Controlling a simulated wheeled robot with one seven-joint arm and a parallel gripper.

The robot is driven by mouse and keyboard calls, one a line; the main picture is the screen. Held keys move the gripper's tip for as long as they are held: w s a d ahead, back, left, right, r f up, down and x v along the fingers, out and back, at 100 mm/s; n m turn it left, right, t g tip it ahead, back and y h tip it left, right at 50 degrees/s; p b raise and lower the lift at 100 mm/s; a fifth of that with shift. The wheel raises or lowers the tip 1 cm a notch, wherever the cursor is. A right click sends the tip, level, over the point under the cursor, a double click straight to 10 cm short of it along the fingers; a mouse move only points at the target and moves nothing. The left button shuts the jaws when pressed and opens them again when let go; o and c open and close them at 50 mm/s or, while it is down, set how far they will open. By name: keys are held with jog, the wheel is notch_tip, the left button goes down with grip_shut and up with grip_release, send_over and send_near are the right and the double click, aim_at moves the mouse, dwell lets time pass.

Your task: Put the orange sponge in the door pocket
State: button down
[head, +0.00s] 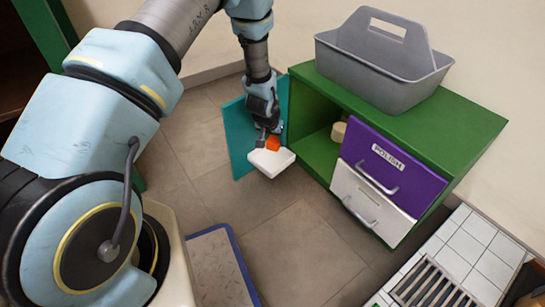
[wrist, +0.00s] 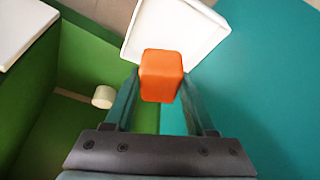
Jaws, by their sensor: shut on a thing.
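My gripper (wrist: 160,90) is shut on the orange sponge (wrist: 161,72), which sits between its two fingers. The sponge also shows in the head view (head: 272,143), just under the gripper. The white door pocket (wrist: 180,25) is right beyond the sponge in the wrist view. It also shows in the head view (head: 271,163), by the open teal door (head: 236,140). The sponge overlaps the pocket's edge in both views. I cannot tell whether it is above the pocket, touching it or partly inside. The sponge hides part of the pocket.
The green cabinet (head: 318,152) is right of the door, its compartment open with a cream round object (wrist: 103,97) inside. A purple drawer (head: 393,172) and a white drawer (head: 370,203) are at its front. A grey caddy (head: 375,85) stands on top. A blue-edged platform (head: 218,265) is on the floor.

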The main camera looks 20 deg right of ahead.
aim_at(275, 159)
notch_tip(275, 159, down, 8)
jog(key=shift+r+b, duration=0.2)
jog(key=shift+b, duration=1.05)
jog(key=shift+f, duration=0.2)
jog(key=shift+c, duration=1.2)
grip_release()
jog(key=shift+r, duration=0.55)
jog(key=p+v, duration=0.4)
jog(key=v, duration=0.7)
jog(key=shift+s+a+r, duration=0.1)
jog(key=shift+r, duration=0.05)
